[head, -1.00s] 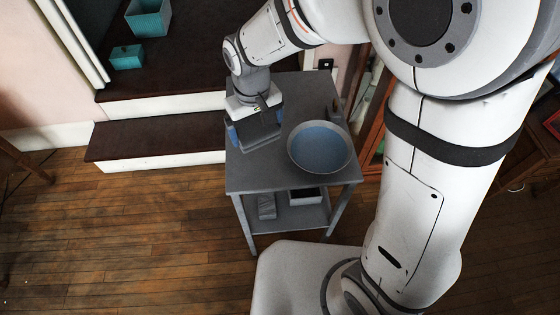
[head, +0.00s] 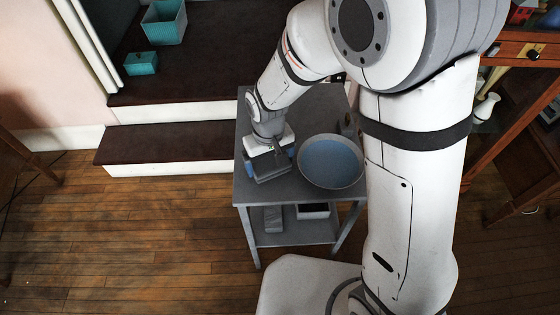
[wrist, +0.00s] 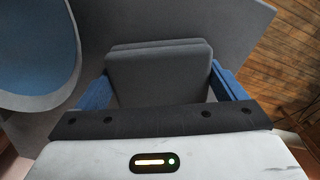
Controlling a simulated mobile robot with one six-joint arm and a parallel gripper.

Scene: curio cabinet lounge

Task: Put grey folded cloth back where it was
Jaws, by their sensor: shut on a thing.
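The grey folded cloth (wrist: 160,78) is between the two blue fingers of my gripper (wrist: 165,88) in the wrist view. It looks like a flat, squarish folded pad. In the head view my gripper (head: 270,166) points down over the left front part of the grey table (head: 300,191), shut on the cloth (head: 272,174). The cloth is at or just above the tabletop; I cannot tell whether it touches. My wrist hides part of it.
A grey bowl with a blue inside (head: 331,161) stands on the table just right of my gripper. The lower shelf holds a grey item (head: 273,219) and a dark-topped box (head: 313,211). Dark steps (head: 165,143) lie left; a wooden cabinet (head: 490,125) is right.

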